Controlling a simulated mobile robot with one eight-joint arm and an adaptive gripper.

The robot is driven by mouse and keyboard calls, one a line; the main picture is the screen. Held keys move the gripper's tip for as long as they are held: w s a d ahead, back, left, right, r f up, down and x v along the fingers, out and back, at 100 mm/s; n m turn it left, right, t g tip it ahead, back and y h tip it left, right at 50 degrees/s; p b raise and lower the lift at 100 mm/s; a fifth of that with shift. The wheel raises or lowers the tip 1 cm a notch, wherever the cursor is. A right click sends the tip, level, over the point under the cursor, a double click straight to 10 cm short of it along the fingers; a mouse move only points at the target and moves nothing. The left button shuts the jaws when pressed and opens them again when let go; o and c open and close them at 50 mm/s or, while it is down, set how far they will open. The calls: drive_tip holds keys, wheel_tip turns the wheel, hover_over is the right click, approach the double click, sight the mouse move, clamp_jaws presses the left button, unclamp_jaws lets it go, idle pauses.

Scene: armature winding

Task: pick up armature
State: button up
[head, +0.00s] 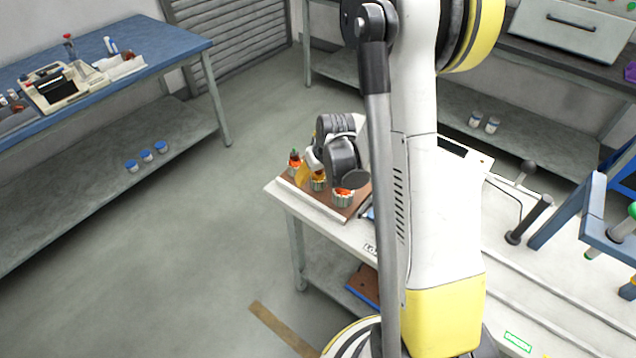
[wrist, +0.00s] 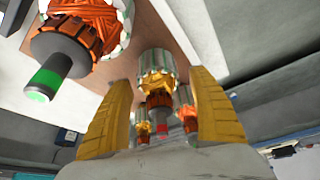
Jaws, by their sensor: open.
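My gripper (wrist: 161,80) is open, with one yellow finger on each side of an armature (wrist: 156,83) in the wrist view. This armature has a silver-and-green ribbed core, yellow winding and a red shaft tip. I cannot tell whether the fingers touch it. A larger-looking armature (wrist: 95,30) with orange winding and a green shaft tip is at upper left. Two more, one on the left (wrist: 143,128) and one on the right (wrist: 185,108), show beyond. In the head view, armatures stand on a brown board (head: 335,211), including an orange-wound one (head: 343,198); my wrist partly hides them.
The board lies at the left end of a white table (head: 290,203). A blue bench (head: 180,43) with instruments stands at the left. A blue frame (head: 565,222) and a black lever (head: 527,222) are at the right. Open floor (head: 180,250) lies left of the table.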

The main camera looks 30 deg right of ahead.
clamp_jaws()
idle(0.3)
